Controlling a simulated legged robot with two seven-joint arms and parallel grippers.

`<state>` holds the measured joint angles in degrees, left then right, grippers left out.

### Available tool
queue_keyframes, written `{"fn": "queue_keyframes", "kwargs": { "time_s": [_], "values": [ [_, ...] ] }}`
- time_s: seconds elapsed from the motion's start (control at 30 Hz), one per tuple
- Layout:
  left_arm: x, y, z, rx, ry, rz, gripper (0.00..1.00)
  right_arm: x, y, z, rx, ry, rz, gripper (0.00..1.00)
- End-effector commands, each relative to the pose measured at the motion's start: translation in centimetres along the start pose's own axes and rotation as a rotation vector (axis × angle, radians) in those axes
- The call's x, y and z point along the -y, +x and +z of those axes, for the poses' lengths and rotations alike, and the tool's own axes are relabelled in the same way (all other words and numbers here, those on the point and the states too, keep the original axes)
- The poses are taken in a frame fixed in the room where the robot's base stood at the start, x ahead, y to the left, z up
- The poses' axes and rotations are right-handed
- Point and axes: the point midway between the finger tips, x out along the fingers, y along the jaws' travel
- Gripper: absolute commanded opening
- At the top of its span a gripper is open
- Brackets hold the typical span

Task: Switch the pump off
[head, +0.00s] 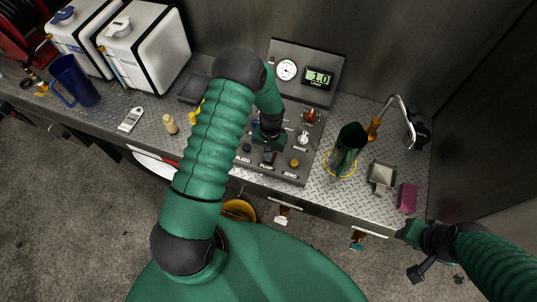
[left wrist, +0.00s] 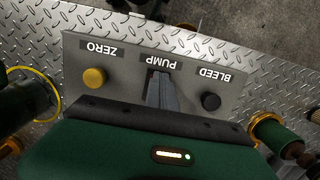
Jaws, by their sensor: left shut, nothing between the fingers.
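The grey control panel (head: 235,165) lies on the metal bench, with BLEED, PUMP and ZERO labels along its near edge. The PUMP label (left wrist: 158,61) shows upside down in the left wrist view. My left gripper (head: 268,150) is over the panel near the PUMP position. In the left wrist view its fingers (left wrist: 160,88) are shut and empty, right by the PUMP label, and hide most of the pump switch. Whether they touch it I cannot tell. A black BLEED knob (left wrist: 210,101) and a yellow ZERO button (left wrist: 94,77) flank them. My right gripper (head: 418,252) is off the bench's right end.
An upright board holds a round gauge (head: 287,70) and a display (head: 318,78) reading 1.0. A green jug (head: 347,147) stands in a yellow ring right of the panel, near a tap (head: 400,103).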

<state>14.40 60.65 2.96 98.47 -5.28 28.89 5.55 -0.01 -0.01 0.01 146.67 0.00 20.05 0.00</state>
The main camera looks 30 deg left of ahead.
Motion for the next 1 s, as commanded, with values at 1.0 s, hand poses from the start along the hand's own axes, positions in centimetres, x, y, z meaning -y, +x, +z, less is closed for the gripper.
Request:
{"fn": "queue_keyframes", "kwargs": {
  "time_s": [1.0],
  "values": [
    [-0.1, -1.5, -1.3, -0.001, 0.001, 0.002, 0.0, 0.0, -0.1, 0.0, 0.0, 0.0, 0.0, 0.35]
  ]
}}
